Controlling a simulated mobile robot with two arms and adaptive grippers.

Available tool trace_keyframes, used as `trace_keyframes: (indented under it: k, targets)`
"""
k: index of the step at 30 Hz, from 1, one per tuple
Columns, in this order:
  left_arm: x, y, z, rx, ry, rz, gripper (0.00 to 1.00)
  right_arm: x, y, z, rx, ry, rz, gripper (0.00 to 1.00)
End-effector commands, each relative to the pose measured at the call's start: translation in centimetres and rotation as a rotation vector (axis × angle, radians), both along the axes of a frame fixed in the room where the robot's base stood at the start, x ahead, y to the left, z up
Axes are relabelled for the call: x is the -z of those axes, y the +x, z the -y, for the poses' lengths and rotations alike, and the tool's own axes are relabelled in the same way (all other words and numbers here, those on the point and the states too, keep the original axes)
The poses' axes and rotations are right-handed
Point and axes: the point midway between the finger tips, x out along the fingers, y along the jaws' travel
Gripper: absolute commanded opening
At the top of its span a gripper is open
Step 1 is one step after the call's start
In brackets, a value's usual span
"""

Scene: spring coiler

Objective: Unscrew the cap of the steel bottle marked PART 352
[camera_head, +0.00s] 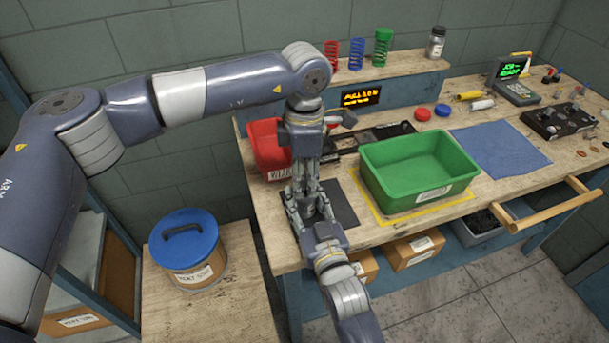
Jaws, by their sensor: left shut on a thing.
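My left gripper (304,190) points straight down over the dark mat at the left end of the workbench, its fingers shut on what looks like the cap of the steel bottle. My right gripper (314,214) comes up from the front, directly below the left one, with its fingers close around the same spot. The bottle (309,207) is almost wholly hidden between the two grippers, with only a small grey part showing. Its PART 352 marking cannot be read. The fingers overlap, so I cannot tell whether the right gripper is shut.
A green bin (420,184) stands right of the grippers; a red bin (266,150) is close on their left. A blue cloth (500,150) lies further right. A blue-lidded drum (187,245) stands on the lower left table. A small capped bottle (436,44) stands on the back shelf.

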Motion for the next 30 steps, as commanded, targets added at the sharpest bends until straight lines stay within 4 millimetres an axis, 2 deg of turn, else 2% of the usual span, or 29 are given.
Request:
trace_keyframes:
  k: [3,21,30]
  targets:
    - [0.0,0.01,0.01,-0.096,-0.001,0.0,0.04,0.12,-0.02,0.0,0.0,-0.001,-0.003,0.0]
    - [-0.02,0.01,0.01,-0.089,0.0,0.0,0.04,0.12,-0.02,0.0,0.0,-0.001,-0.003,0.0]
    - [-0.81,0.05,0.0,-0.089,0.0,0.001,0.04,0.12,-0.02,0.0,0.0,-0.001,-0.003,0.0]
